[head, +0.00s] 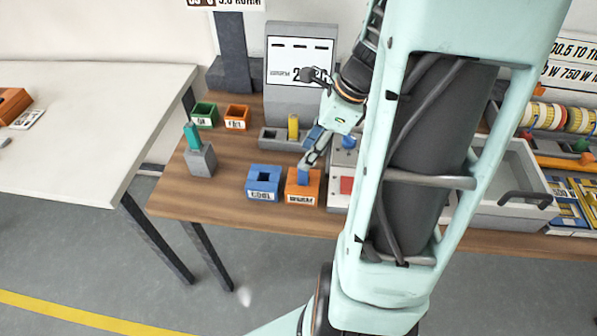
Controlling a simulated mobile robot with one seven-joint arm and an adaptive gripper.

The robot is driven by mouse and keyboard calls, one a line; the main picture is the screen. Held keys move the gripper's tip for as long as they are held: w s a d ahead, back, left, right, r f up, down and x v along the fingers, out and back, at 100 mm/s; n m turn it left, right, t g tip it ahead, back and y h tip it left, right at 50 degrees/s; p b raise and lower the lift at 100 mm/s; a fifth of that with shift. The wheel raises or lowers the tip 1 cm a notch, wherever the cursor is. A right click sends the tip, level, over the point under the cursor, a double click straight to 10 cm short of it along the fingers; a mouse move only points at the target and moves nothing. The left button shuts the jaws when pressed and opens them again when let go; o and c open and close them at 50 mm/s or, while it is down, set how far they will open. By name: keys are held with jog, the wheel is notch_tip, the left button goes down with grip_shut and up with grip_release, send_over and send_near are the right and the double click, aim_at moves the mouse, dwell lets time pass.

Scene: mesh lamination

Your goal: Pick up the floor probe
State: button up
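No label in view names the floor probe, so I cannot tell which piece it is. A teal upright piece (191,136) stands in a grey block (200,160) at the table's left. A yellow upright piece (293,127) stands in a grey holder (270,139) in front of the display unit. A small blue piece (304,177) shows at the orange bin (302,197), whose label seems to read WARM. My gripper (306,163) points down just above that bin, close to the blue piece. I cannot tell whether it touches it or whether its fingers are closed.
A blue bin (264,182) labelled COOL stands left of the orange bin. Small green (204,114) and orange (237,116) bins stand farther back. The display unit (300,70) rises behind. My arm hides much of the right side. A grey tray (515,190) stands there. The front-left wood (190,195) is clear.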

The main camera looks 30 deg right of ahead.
aim_at(303, 178)
jog(key=x, duration=0.5)
jog(key=shift+s+d+f, duration=0.15)
jog(key=shift+s+f, duration=0.1)
jog(key=shift+s, duration=0.05)
grip_shut()
